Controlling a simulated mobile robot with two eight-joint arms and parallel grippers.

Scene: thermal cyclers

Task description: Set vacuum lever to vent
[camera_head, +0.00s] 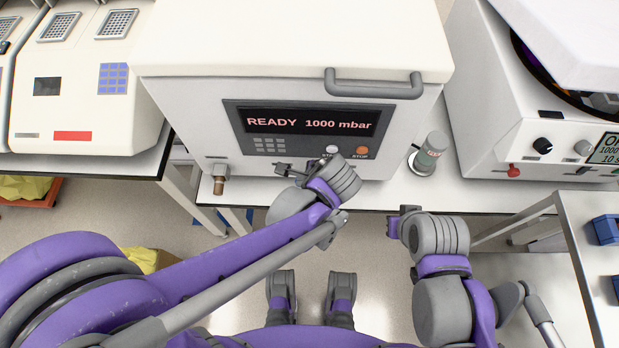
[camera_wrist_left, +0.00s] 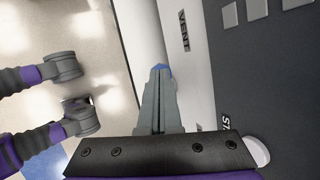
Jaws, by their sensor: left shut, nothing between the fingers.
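The white device (camera_head: 285,40) with the dark panel reading "READY 1000 mbar" (camera_head: 310,122) stands in front of me. A small valve fitting with a brass end (camera_head: 218,184) is at its lower left front. My left gripper (camera_head: 278,167) is at the lower front of the device, below the panel, pointing left; it is shut and empty. My right gripper (camera_head: 393,223) hangs clear of the bench.
A grey cylinder (camera_head: 430,152) stands on the bench (camera_head: 400,195) right of the panel. White machines stand at the left (camera_head: 85,90) and right (camera_head: 530,140). A side table (camera_head: 585,235) with blue items is at the right edge. Open floor lies below the bench.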

